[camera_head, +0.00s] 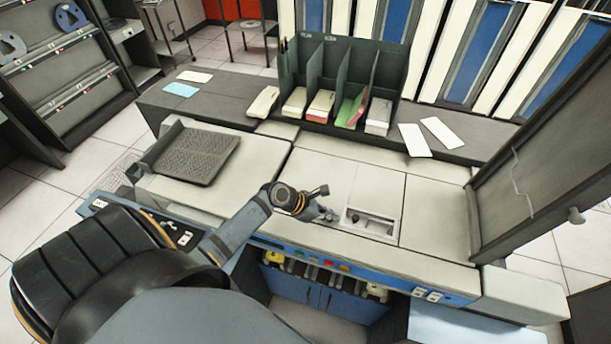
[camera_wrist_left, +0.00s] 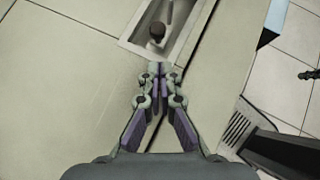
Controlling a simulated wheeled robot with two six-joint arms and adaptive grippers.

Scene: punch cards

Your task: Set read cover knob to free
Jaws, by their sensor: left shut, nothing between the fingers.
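A light machine top (camera_head: 430,225) has a rectangular recess (camera_head: 370,222) near its middle. In the left wrist view a dark round knob (camera_wrist_left: 157,31) sits inside this recess, with a thin bar behind it. I cannot read any marking of its setting. My left gripper (camera_head: 329,214) is just left of the recess in the head view, low over the machine top. In the left wrist view its fingertips (camera_wrist_left: 160,68) are together, empty, just short of the recess edge and apart from the knob. My right gripper is not in view.
A dark divider rack (camera_head: 345,60) with card stacks stands behind the machine. Loose white cards (camera_head: 443,132) lie on the back ledge. A dark ribbed tray (camera_head: 197,155) sits at the left.

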